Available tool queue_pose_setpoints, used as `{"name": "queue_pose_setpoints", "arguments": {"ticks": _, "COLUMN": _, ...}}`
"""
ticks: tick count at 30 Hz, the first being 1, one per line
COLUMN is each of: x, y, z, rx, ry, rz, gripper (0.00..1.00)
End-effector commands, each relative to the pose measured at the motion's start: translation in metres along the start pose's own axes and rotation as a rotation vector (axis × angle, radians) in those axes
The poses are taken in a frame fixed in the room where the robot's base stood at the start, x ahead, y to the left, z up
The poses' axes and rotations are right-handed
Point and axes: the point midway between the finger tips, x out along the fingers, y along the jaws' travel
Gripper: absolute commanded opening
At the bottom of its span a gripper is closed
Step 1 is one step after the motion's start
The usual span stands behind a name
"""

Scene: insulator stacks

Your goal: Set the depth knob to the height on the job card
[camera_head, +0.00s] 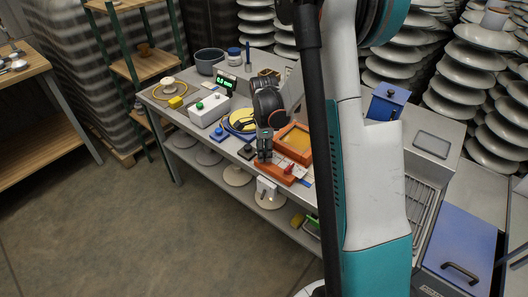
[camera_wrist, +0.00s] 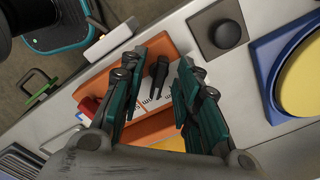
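An orange device (camera_wrist: 165,45) with a white marked scale (camera_wrist: 150,98) lies below my gripper in the wrist view. A black pointer-shaped knob (camera_wrist: 159,72) stands on it, and I take this for the depth knob. My gripper (camera_wrist: 157,64) is open, with one teal finger on each side of the black knob; I cannot tell whether either touches it. In the head view my gripper (camera_head: 264,157) is over the left end of the orange device (camera_head: 268,173), hiding the knob. A red knob (camera_head: 289,169) sits farther right on it. I cannot make out a readable job card.
A green-lit display (camera_head: 224,83) stands at the back of the bench, its digits too small to read surely. Insulator stacks (camera_head: 480,75) stand behind.

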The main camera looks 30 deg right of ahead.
Motion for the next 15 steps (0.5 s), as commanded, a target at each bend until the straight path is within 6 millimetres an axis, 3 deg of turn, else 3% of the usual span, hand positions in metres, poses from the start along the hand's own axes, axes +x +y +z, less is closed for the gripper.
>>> {"name": "queue_pose_setpoints", "arguments": {"ticks": 5, "x": -0.0003, "y": 0.0000, "z": 0.0000, "rx": 0.000, "ry": 0.000, "rz": 0.000, "gripper": 0.30}}
{"name": "queue_pose_setpoints", "arguments": {"ticks": 9, "x": -0.0003, "y": 0.0000, "z": 0.0000, "rx": 0.000, "ry": 0.000, "rz": 0.000, "gripper": 0.01}}
{"name": "queue_pose_setpoints", "arguments": {"ticks": 15, "x": -0.0004, "y": 0.0000, "z": 0.0000, "rx": 0.000, "ry": 0.000, "rz": 0.000, "gripper": 0.00}}
